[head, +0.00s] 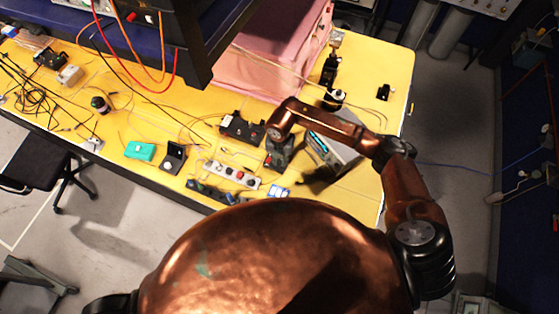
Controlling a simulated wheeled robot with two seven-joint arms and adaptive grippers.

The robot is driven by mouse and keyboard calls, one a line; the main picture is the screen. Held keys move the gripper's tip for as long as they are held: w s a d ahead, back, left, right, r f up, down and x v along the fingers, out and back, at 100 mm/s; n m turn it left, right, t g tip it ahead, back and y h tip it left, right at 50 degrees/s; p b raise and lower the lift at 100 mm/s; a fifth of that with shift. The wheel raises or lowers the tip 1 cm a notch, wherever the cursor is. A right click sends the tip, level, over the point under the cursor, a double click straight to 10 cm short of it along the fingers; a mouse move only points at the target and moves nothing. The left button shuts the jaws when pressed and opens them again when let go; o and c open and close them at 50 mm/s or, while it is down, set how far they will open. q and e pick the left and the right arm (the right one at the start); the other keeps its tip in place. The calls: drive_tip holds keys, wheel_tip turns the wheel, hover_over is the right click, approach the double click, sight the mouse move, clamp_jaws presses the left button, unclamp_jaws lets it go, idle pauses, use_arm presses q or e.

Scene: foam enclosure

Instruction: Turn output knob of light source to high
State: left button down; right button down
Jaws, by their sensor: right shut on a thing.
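The light source (343,158) is a grey box with a dark front panel, standing on the yellow table (398,75) near its right end. Its panel faces left, and my right forearm crosses over its back part. I cannot make out the output knob at this size. My right gripper (279,165) points down just left of the panel. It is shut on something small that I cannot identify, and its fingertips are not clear. My left gripper is not in view.
A white power strip (232,175) lies just left of my right gripper. A black box (242,128) sits behind it. A black stand (330,72) and a pink foam enclosure (268,60) are further back. Cables cross the table. The table's right end is mostly clear.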

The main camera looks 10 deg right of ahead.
sight(280, 163)
drive_tip(key=c, duration=1.8)
unclamp_jaws()
drive_tip(key=shift+c, duration=0.2)
wheel_tip(280, 163, up, 12)
